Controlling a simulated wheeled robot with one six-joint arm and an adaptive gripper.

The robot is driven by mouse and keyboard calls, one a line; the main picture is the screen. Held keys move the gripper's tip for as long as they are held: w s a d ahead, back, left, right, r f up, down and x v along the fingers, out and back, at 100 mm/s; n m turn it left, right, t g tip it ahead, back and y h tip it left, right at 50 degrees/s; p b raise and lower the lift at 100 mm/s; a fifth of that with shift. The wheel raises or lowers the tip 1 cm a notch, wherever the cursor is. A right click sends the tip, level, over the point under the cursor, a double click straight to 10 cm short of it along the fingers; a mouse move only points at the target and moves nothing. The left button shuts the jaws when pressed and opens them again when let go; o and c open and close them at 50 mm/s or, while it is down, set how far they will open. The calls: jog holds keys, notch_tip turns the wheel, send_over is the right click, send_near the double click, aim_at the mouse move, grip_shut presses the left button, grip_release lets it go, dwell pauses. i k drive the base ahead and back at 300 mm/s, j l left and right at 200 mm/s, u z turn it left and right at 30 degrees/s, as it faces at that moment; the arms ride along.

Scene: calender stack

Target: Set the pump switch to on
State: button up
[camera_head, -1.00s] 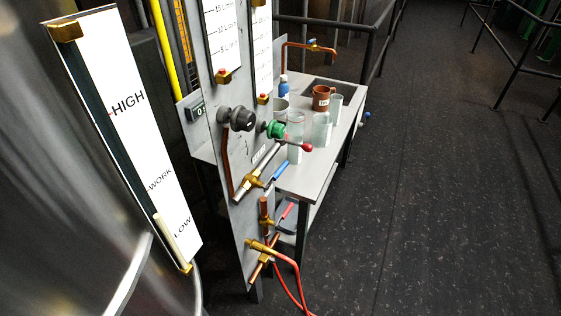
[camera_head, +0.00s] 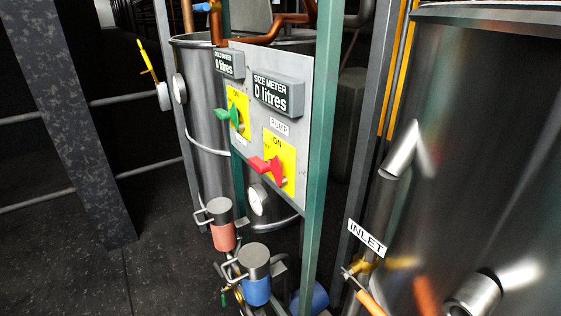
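A grey control panel (camera_head: 306,150) on a green frame carries two rotary switches on yellow plates. The nearer switch has a red handle (camera_head: 268,166) on a yellow plate (camera_head: 287,150) marked "ON" at its top, with a "PUMP" label (camera_head: 279,127) just above. The red handle points left, turned away from the ON mark. The other switch has a green handle (camera_head: 228,115) on its own yellow plate (camera_head: 238,97), farther left; its handle also points left. My gripper is not in view.
Two meters above the switches include one reading "0 litres" (camera_head: 277,95). A large steel tank (camera_head: 480,150) with an "INLET" label stands at right. Pumps with red (camera_head: 222,236) and blue (camera_head: 256,290) bodies sit below the panel. A dark post (camera_head: 70,110) and railings stand left.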

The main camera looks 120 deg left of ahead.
aim_at(261, 167)
jog(key=u, duration=2.75)
